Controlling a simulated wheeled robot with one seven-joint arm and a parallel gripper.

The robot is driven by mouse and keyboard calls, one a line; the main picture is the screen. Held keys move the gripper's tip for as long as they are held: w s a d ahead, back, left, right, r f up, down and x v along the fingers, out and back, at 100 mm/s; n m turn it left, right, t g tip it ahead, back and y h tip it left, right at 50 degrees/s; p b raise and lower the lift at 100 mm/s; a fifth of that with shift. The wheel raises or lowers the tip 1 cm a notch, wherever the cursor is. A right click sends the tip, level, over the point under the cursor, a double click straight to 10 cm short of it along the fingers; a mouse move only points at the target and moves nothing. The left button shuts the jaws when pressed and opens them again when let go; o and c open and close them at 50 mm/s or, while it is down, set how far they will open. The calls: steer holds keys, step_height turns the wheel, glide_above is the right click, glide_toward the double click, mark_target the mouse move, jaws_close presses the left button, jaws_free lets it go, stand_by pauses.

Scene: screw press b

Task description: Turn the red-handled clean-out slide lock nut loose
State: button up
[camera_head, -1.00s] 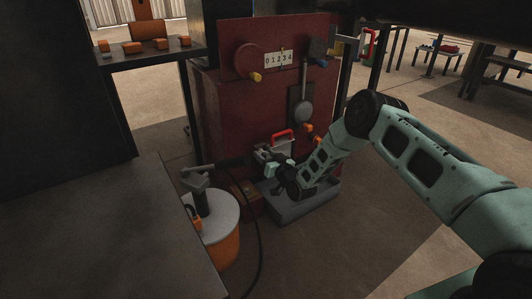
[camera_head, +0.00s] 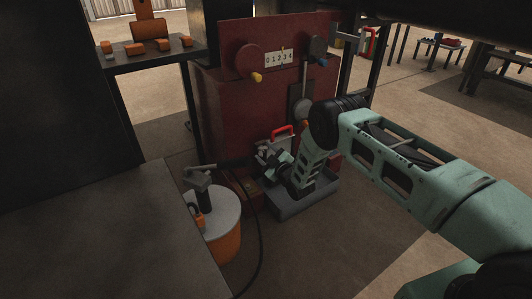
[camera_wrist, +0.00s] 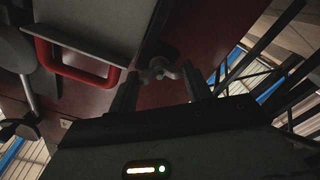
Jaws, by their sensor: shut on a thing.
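The clean-out slide's red handle (camera_head: 282,131) shows low on the front of the dark red machine, just above my gripper (camera_head: 270,158). In the wrist view the red handle (camera_wrist: 80,68) is at the left, fixed to a grey plate (camera_wrist: 100,22). The lock nut (camera_wrist: 158,70) is a small grey winged piece beside that plate. My gripper (camera_wrist: 160,88) is shut on the lock nut, with a finger at each side of it. In the head view my wrist hides the nut.
A grey tray (camera_head: 305,202) sits on the floor under my wrist. An orange drum with a grey lid (camera_head: 222,215) and a pump lever stands at the left, with a black hose beside it. The machine's red front (camera_head: 235,120) rises behind. Open floor lies at the right.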

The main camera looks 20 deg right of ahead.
steer(key=shift+a+n, duration=0.15)
steer(key=shift+n, duration=1.05)
steer(key=o, duration=1)
steer(key=p+v, duration=0.7)
steer(key=v, duration=1)
steer(key=shift+s+r, duration=0.1)
steer(key=shift+s, duration=0.1)
